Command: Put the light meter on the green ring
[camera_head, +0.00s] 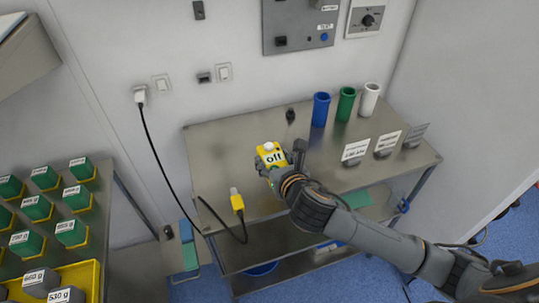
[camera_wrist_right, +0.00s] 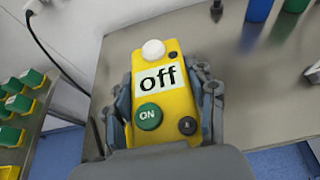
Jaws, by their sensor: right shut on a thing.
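The light meter (camera_head: 271,154) is a yellow box with a white dome, a label reading "off" and a green ON button. It also shows in the right wrist view (camera_wrist_right: 176,104). My right gripper (camera_head: 282,163) is shut on it, with one finger on each side in the right wrist view (camera_wrist_right: 165,88). I see no green ring in either view. My left gripper is not in view.
Blue (camera_head: 320,109), green (camera_head: 346,104) and white (camera_head: 369,99) cups stand at the back right. Label signs (camera_head: 355,151) stand on the right. A black cable with a yellow plug (camera_head: 237,199) lies by the front edge. Green weights (camera_head: 37,207) fill a rack at left.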

